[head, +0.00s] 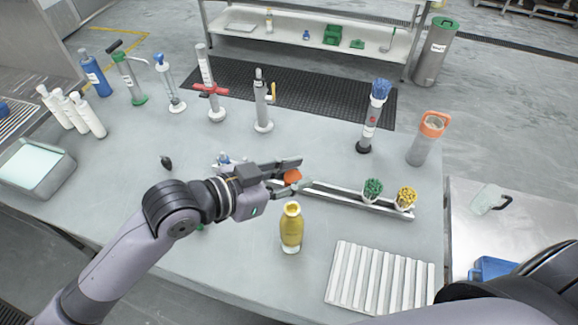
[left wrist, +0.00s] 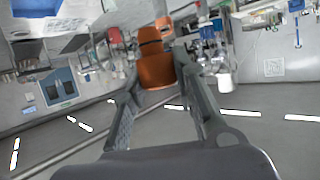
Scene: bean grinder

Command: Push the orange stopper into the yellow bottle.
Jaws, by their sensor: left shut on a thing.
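The orange stopper (head: 292,177) is between the fingers of my left gripper (head: 294,175). The left wrist view shows the stopper (left wrist: 156,70) clamped between both fingers, its narrower end pointing away from the palm. The yellow bottle (head: 291,230) stands upright on the grey table, its mouth uncovered. In the head picture the stopper is just above the bottle mouth, apart from it; the height gap is hard to judge. My right gripper is not in view.
Behind the bottle a grey rail (head: 345,196) holds a green-filled cup (head: 372,190) and a yellow-filled cup (head: 405,198). A ribbed white tray (head: 380,280) lies right of the bottle. Several cylinders and stands line the back. The table left of the bottle is partly hidden by my arm.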

